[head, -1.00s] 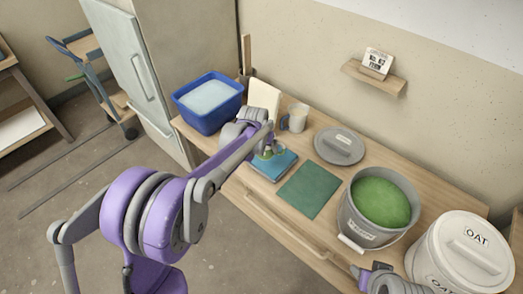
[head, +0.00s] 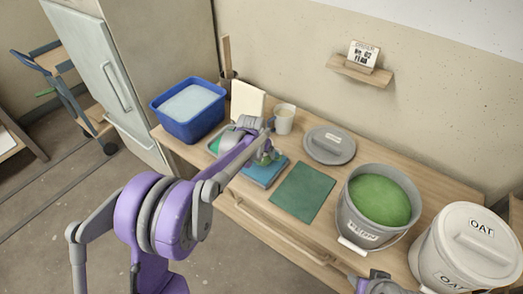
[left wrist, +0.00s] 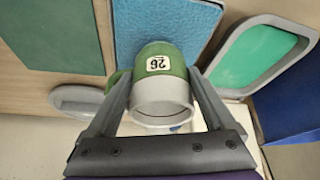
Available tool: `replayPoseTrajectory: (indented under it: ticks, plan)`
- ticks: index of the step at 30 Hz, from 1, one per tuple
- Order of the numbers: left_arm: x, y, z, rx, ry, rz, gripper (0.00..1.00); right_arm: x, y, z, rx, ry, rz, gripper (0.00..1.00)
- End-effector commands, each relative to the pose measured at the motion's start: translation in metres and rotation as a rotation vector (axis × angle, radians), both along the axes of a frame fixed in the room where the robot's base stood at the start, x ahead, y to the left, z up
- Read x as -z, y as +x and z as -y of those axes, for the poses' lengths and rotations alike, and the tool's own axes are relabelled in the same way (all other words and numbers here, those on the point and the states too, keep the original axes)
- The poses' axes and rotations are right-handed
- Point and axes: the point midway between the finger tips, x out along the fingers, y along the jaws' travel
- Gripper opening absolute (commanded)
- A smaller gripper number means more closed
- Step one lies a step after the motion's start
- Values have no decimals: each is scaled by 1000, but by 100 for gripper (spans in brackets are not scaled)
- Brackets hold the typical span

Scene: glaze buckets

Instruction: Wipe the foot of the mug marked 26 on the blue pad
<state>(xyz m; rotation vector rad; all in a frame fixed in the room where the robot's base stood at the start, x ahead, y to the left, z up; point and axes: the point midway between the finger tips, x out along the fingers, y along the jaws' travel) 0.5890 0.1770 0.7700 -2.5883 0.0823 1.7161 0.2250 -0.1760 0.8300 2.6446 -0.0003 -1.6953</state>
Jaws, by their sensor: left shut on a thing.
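The mug marked 26 (left wrist: 160,75) has a green end and a grey end, with its label upside down in the left wrist view. My left gripper (left wrist: 160,100) is shut on it, one finger on each side. The mug's green end is over the blue pad (left wrist: 165,22), apparently at its surface; contact is hidden. In the head view the mug (head: 264,157) is partly hidden by my left gripper (head: 262,148) above the blue pad (head: 262,172). My right gripper (head: 362,284) is at the bottom edge, its jaws unclear.
A green mat (head: 303,191) lies right of the pad. A glaze bucket (head: 368,222), its grey lid (head: 329,144), an OAT bucket (head: 440,255), a blue tub (head: 180,125) and a pale mug (head: 284,120) share the table. A green-bottomed tray (left wrist: 262,60) lies beside the pad.

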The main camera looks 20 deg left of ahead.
Motion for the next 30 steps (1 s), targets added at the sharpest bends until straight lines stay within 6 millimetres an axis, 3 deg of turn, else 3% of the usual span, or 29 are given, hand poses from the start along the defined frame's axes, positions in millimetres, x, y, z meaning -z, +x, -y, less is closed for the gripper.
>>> replayPoseTrajectory:
  ticks: [30]
  plan:
    - [9,0,0,0,0,1,10,6,0,0,0,0,-2,50]
